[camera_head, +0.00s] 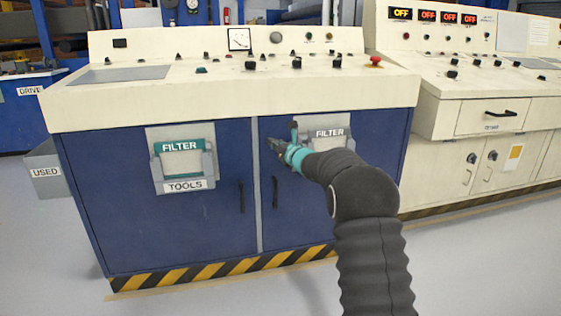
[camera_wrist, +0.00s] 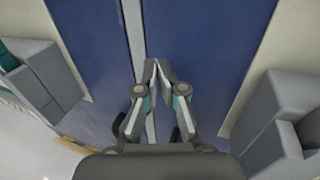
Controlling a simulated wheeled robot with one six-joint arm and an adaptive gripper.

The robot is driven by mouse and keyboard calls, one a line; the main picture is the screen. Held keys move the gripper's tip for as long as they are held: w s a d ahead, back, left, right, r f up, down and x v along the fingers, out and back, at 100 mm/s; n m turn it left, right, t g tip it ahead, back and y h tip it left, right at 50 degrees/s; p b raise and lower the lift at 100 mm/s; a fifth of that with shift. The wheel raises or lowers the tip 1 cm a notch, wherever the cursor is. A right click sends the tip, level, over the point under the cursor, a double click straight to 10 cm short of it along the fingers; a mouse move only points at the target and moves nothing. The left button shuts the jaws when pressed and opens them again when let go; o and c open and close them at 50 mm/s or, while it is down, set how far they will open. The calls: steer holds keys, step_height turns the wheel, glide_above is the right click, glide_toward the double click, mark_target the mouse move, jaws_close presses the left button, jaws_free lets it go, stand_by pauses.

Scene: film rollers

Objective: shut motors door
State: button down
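The blue cabinet has two doors, and both look flush with its front. The left door (camera_head: 223,150) carries a TOOLS label (camera_head: 185,185) and a black handle (camera_head: 242,197). The right door (camera_head: 290,225) has a black handle (camera_head: 275,191); no MOTORS label can be read, as my arm covers part of this door. My gripper (camera_head: 270,146) is in front of the upper left part of the right door, near the gap between the doors. In the wrist view its fingertips (camera_wrist: 156,66) meet with nothing seen between them. Whether they touch the door cannot be told.
Filter holders stick out from the left door (camera_head: 182,160) and the right door (camera_head: 328,130). A cream control panel (camera_head: 240,85) overhangs the doors. A grey USED bin (camera_head: 43,172) stands at left and a cream console (camera_head: 490,130) at right. The floor in front is clear.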

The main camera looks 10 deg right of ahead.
steer(key=s+a+f+n+g, duration=0.2)
steer(key=s+f+n+g, duration=0.3)
steer(key=s, duration=0.6)
steer(key=s+a+f+n+g, duration=0.2)
steer(key=s+n, duration=0.6)
steer(key=s, duration=0.2)
steer(key=s+a+f+n+g, duration=0.1)
steer(key=s+f+n+g, duration=0.4)
steer(key=s, duration=0.6)
steer(key=s+d+r+n+h+p, duration=0.1)
steer(key=s+d+r+n+h, duration=0.2)
steer(key=s, duration=0.4)
steer(key=s+d+n+g+h+p, duration=0.15)
steer(key=s+n, duration=0.25)
steer(key=s, duration=0.4)
steer(key=s+d+r+n+h+p, duration=0.1)
steer(key=s+d+r+n+p, duration=0.2)
steer(key=s, duration=0.4)
steer(key=s+d+r+n+t+h+p, duration=0.2)
steer(key=s+d+r+t, duration=0.1)
steer(key=s+r, duration=0.4)
steer(key=shift+s+d+n, duration=0.15)
steer(key=shift+s+n, duration=0.25)
steer(key=shift+s, duration=0.3)
